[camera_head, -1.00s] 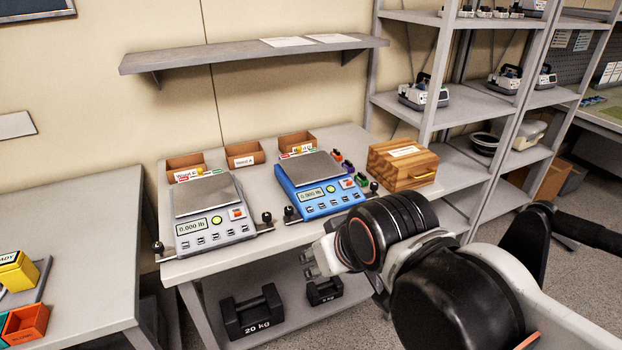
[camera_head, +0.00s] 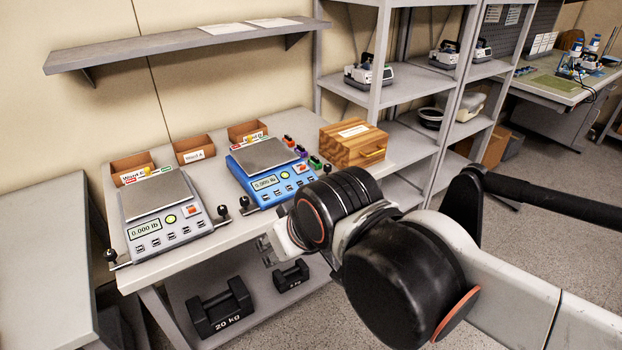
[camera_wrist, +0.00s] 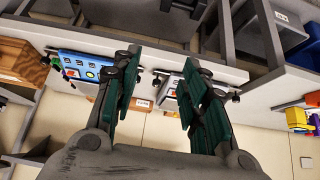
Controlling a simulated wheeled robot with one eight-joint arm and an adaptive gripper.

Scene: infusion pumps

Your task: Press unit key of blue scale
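The blue scale (camera_head: 266,172) stands on the bench, with a metal pan, a display reading 0.000 lb and a row of small keys along its front. The key labels are too small to read. In the wrist view the blue scale (camera_wrist: 78,66) appears upside down at upper left.
A grey scale (camera_head: 160,210) stands left of the blue one. Small clamps with black knobs flank the scales. A wall shelf (camera_head: 190,43) hangs above; shelving stands to the right.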

